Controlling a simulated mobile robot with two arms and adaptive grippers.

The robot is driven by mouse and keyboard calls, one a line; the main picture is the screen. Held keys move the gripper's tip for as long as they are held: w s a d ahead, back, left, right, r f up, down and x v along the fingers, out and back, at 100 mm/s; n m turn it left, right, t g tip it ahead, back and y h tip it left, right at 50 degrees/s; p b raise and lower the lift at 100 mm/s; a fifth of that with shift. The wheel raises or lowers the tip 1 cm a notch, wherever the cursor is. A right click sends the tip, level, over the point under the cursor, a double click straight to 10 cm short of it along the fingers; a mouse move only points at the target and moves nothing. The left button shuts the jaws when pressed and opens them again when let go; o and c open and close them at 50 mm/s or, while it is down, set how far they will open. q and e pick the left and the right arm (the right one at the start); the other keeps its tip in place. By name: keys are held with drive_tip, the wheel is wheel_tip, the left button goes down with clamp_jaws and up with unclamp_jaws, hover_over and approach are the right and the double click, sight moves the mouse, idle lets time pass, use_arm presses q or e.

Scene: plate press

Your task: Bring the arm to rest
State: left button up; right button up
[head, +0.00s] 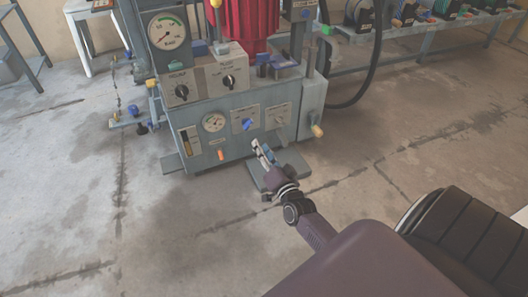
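My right arm comes in from the lower right and reaches up to the front of the grey press (265,95). My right gripper (263,151) is near the lower front panel, below the blue knob (248,124). It looks small here, so I cannot tell whether its fingers are open or shut, or whether they touch the panel. I see nothing held in it. My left gripper is not in view.
The press carries a large gauge (170,30), a box with two black knobs (205,75), a small gauge (214,122) and an orange-tipped handle (317,130). A bench with reels (430,28) stands behind right, a white stool (92,30) behind left. The floor (110,220) is clear.

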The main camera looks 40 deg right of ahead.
drive_tip(key=shift+v, duration=0.8)
